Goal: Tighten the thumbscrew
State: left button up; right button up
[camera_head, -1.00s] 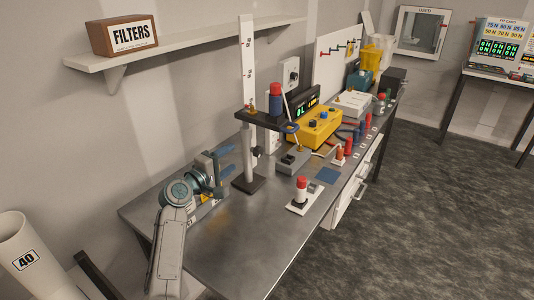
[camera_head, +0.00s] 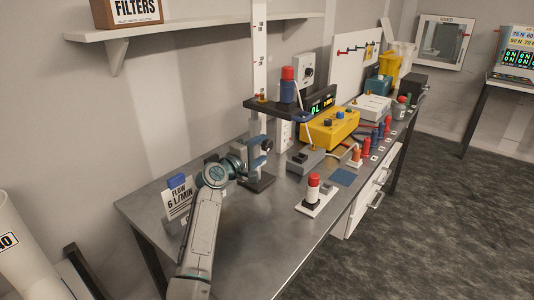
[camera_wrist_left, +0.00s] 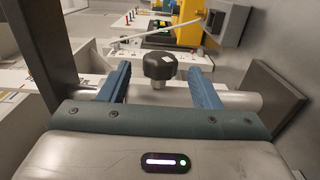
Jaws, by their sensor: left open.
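The thumbscrew (camera_wrist_left: 160,66) is a black rounded knob on a short pale stem in the left wrist view. It stands between the fingertips of my left gripper (camera_wrist_left: 160,76), with a gap on each side. The gripper is open, and its two blue fingers are apart. In the head view, my left gripper (camera_head: 262,152) is at the white column (camera_head: 260,45) of the stand, below its black arm (camera_head: 275,107) and above its dark base (camera_head: 258,183). The thumbscrew cannot be made out there. My right gripper is not in view.
A yellow box (camera_head: 330,131), a grey box (camera_head: 304,160) and a red-capped holder (camera_head: 313,188) stand to the right. A flow sign (camera_head: 178,198) is behind my forearm. The front bench top (camera_head: 260,245) is clear.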

aim_at(263, 148)
pick_arm(q)
jog(key=x, duration=0.1)
jog(key=b+x, duration=0.1)
jog(key=shift+w+d+f, duration=0.2)
jog(key=shift+w+f, duration=0.05)
jog(key=shift+w, duration=0.1)
jog(key=shift+w+d+r+b, duration=0.2)
jog(key=shift+w+d+b, duration=0.1)
jog(key=shift+w, duration=0.05)
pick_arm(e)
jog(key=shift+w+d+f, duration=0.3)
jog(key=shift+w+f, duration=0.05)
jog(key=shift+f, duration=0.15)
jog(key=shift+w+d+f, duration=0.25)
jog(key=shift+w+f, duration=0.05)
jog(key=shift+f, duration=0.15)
